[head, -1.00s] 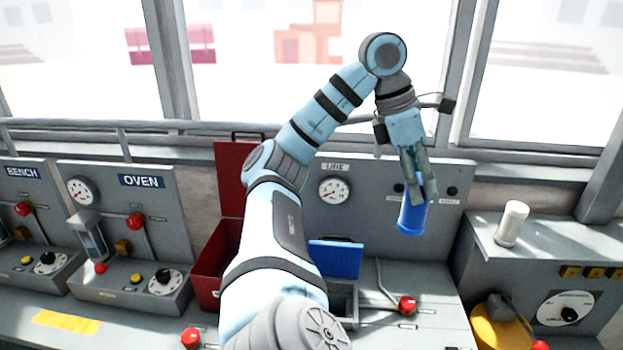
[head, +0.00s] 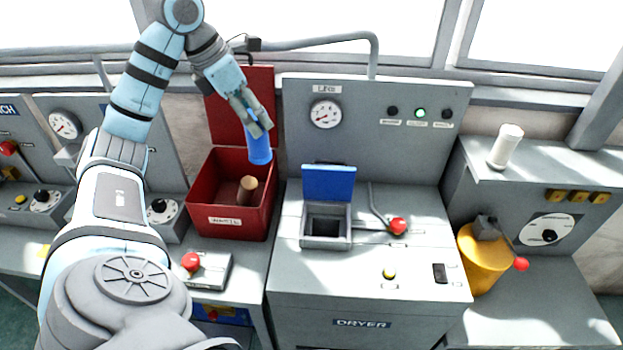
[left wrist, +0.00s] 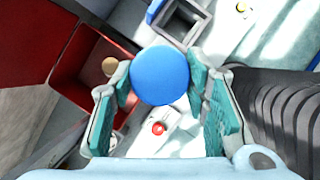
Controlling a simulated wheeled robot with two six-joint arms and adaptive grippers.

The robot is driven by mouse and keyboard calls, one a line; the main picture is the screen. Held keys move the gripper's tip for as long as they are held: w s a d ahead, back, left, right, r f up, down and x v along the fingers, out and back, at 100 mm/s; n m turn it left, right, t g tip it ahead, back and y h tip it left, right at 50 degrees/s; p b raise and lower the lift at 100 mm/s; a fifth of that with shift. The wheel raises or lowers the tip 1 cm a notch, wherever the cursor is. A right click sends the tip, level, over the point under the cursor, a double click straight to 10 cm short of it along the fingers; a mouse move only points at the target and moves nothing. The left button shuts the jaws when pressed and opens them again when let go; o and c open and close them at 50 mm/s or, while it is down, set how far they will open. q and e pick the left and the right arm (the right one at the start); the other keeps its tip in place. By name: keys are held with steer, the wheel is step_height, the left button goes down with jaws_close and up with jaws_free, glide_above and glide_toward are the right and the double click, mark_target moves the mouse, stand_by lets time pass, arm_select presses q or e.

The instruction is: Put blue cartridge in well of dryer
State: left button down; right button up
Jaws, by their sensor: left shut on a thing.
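My left gripper (head: 254,122) is shut on the blue cartridge (head: 260,152) and holds it, slightly tilted, in the air in front of the red bin's raised lid. In the left wrist view the round blue end of the cartridge (left wrist: 160,76) shows between the fingers (left wrist: 168,100). The dryer (head: 372,250) is the grey machine to the right of the bin. Its square well (head: 326,226) is open and dark inside, with the blue lid (head: 329,183) standing up behind it. The cartridge is left of the well and higher. My right gripper is out of view.
The red waste bin (head: 228,222) is open and holds a tan cylinder (head: 246,189). A lever with a red knob (head: 397,226) sits right of the well. A white cylinder (head: 506,146) stands on the right-hand machine. A green light (head: 420,113) is lit on the dryer's back panel.

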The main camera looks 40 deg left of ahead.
arm_select(q)
steer(key=w+d+f+b, duration=0.1)
steer(key=w+d+f, duration=0.9)
steer(key=w+f, duration=0.25)
steer(key=f+b, duration=0.3)
steer(key=f, duration=0.3)
steer(key=s+f+b, duration=0.1)
steer(key=f+b, duration=0.2)
steer(key=f, duration=0.4)
steer(key=f+b, duration=0.4)
steer(key=f, duration=0.2)
steer(key=shift+s+f, duration=0.15)
steer(key=shift+f, duration=0.2)
steer(key=shift+d+f+b, duration=0.1)
steer(key=shift+f+b, duration=0.2)
steer(key=shift+f, duration=0.05)
steer(key=shift+f, duration=0.25)
steer(key=c, duration=0.9)
jaws_free()
steer(key=shift+r, duration=0.1)
